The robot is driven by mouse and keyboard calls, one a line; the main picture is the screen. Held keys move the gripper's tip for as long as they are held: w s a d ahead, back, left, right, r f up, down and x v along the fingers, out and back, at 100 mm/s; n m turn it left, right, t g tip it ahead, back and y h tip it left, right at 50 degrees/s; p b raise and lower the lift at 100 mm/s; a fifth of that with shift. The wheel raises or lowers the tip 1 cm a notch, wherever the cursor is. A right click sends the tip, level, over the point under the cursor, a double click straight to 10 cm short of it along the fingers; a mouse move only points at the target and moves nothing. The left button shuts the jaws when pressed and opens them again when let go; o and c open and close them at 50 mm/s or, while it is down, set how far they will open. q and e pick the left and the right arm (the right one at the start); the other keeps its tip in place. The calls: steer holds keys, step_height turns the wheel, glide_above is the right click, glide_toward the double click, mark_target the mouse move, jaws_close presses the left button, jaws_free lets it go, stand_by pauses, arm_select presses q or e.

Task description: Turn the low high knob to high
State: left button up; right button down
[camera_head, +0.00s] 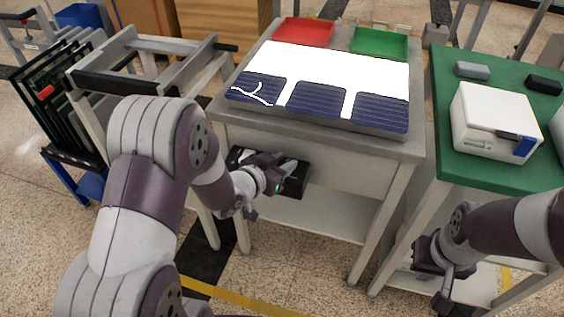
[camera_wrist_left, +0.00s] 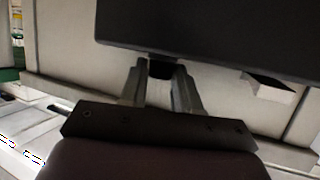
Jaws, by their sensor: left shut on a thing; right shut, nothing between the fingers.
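A black control box (camera_head: 298,184) is fixed to the front of the light grey table, below its top. It fills the upper part of the left wrist view (camera_wrist_left: 220,38). My left gripper (camera_head: 279,172) is at the box's front and hides part of it. In the left wrist view its two fingers (camera_wrist_left: 160,84) are shut on a small dark knob (camera_wrist_left: 160,69) at the box's lower edge. The knob's marking and setting cannot be read. My right gripper (camera_head: 447,286) is shut and empty, low at the right, away from the box.
The table top (camera_head: 225,113) carries a bright white panel (camera_head: 330,72) with dark blue cell strips (camera_head: 316,100), a red tray (camera_head: 304,32) and a green tray (camera_head: 379,42). A green table (camera_head: 450,152) with a white device (camera_head: 496,118) stands right. A rack (camera_head: 62,105) stands left.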

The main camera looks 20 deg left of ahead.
arm_select(q)
steer(key=m+g+h+p, duration=0.2)
steer(key=m+h+p, duration=0.1)
steer(key=m+g+h+p, duration=0.1)
steer(key=p, duration=0.1)
steer(key=shift+w+a+r+m+h, duration=0.2)
steer(key=shift+a+r+m+h, duration=0.1)
steer(key=shift+m, duration=0.1)
steer(key=shift+w+f+m+g+h+p, duration=0.1)
steer(key=shift+f+m+g+h+p, duration=0.05)
steer(key=shift+m+g+h+p, duration=0.9)
steer(key=shift+w+a+f+m+g+h+p, duration=0.1)
steer(key=shift+m+g+h+p, duration=0.25)
steer(key=shift+m+g+p, duration=0.5)
steer(key=shift+m+g, duration=0.4)
steer(key=o, duration=1)
steer(key=shift+o, duration=0.2)
